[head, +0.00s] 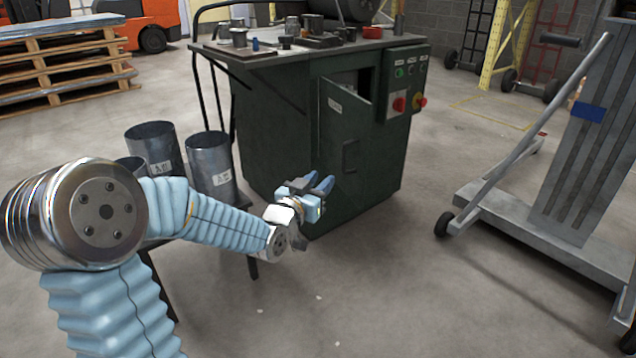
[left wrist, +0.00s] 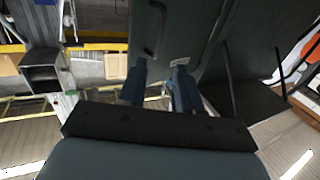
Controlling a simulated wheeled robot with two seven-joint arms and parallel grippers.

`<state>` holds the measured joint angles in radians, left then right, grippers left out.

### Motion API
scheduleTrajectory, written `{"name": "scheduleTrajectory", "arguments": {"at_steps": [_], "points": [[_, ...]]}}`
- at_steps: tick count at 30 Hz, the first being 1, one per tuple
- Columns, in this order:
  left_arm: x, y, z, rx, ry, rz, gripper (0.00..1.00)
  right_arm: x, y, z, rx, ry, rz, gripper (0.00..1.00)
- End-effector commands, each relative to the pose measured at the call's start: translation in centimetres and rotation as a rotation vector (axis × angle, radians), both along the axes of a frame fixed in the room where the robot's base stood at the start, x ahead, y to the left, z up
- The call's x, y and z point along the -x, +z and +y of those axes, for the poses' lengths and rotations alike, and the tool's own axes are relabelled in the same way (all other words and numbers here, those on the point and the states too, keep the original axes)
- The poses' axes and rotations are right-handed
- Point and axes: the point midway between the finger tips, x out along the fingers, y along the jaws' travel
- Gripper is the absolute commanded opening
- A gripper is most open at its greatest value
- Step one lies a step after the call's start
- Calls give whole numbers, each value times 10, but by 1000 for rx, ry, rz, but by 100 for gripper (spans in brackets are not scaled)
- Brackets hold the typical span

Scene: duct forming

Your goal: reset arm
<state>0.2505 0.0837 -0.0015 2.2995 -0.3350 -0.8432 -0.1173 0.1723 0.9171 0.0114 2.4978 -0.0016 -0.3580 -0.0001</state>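My left arm comes in from the left in the head view, and its gripper (head: 322,184) is in front of the green machine cabinet. The two blue fingers are spread apart with nothing between them. In the left wrist view the fingers (left wrist: 158,90) also stand apart, with the cabinet door (left wrist: 155,35) beyond them. In the head view the door (head: 345,150) with its dark handle stands slightly ajar. I cannot tell whether the gripper touches the cabinet. My right gripper is in neither view.
Metal duct cylinders (head: 211,165) stand on a low dark table at left, close to my left arm. The green cabinet (head: 275,130) carries tools and small parts on top. A grey wheeled lift (head: 590,140) stands at right. Open concrete floor (head: 400,290) lies in front.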

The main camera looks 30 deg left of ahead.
Motion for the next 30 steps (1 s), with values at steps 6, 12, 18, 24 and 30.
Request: {"name": "scheduleTrajectory", "arguments": {"at_steps": [6, 12, 18, 24, 30], "points": [[3, 0, 0, 0, 0, 0, 33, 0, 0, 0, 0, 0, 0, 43], [3, 0, 0, 0, 0, 0, 33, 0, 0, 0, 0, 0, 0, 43], [1, -9, -3, 9, -4, 22, 33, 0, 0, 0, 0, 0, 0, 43], [1, -112, -37, 107, -48, 279, 33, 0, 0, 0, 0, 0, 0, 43], [51, -267, -101, 251, -104, 724, 33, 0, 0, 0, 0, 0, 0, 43]]}}
